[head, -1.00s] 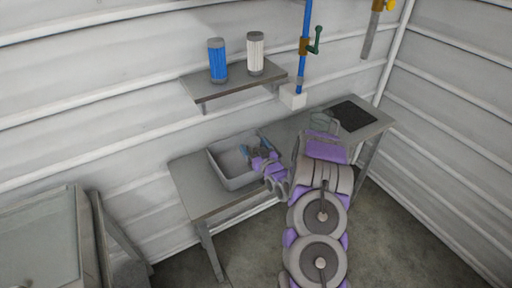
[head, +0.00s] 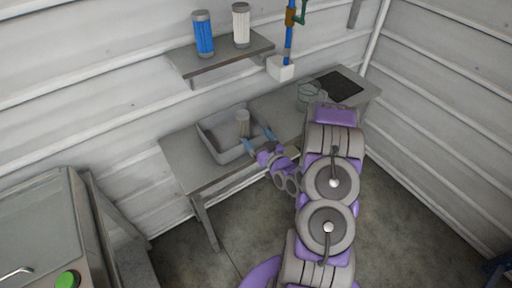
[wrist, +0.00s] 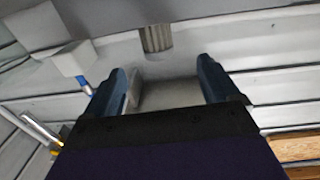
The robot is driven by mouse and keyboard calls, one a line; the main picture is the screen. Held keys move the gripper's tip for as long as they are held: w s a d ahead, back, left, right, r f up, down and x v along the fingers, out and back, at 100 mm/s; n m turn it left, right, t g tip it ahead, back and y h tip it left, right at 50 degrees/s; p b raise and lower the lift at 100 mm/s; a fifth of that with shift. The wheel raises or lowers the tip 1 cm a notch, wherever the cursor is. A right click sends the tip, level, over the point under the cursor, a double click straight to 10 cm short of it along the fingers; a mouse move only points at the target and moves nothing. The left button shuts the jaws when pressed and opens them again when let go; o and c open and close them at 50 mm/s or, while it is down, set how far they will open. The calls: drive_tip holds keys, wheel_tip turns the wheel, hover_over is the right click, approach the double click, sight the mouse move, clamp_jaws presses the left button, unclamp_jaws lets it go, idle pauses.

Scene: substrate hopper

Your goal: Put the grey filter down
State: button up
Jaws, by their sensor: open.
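The grey filter (head: 243,123) stands upright inside the grey tray (head: 216,146) on the table, in the head view. It also shows beyond the fingers at the top of the wrist view (wrist: 156,38). My gripper (head: 258,141) is open and empty at the tray's front right edge. Its two blue fingers point toward the filter, with a gap between fingertips and filter. In the wrist view the fingers (wrist: 168,77) are spread wide with nothing between them.
A blue filter (head: 203,34) and a white filter (head: 241,25) stand on the wall shelf (head: 222,60). A clear container (head: 309,95) and a black mat (head: 339,86) are at the table's right. A blue pipe (head: 289,45) with a white block (head: 281,69) is above the table.

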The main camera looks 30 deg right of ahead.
drive_tip(key=s+a+r+n+g+h, duration=0.1)
drive_tip(key=s+a+r+g+h, duration=0.1)
drive_tip(key=s+a+r+g, duration=0.95)
drive_tip(key=s+a, duration=0.1)
drive_tip(key=s, duration=0.6)
drive_tip(key=s+a+r+g+y, duration=0.1)
drive_tip(key=s+a+r+g, duration=0.3)
drive_tip(key=s, duration=0.6)
drive_tip(key=s+a+r+g+y, duration=0.1)
drive_tip(key=s+a+r+g, duration=0.3)
drive_tip(key=s, duration=0.6)
drive_tip(key=shift+a+r+m, duration=0.25)
drive_tip(key=shift+a+m, duration=0.15)
drive_tip(key=shift+a, duration=0.75)
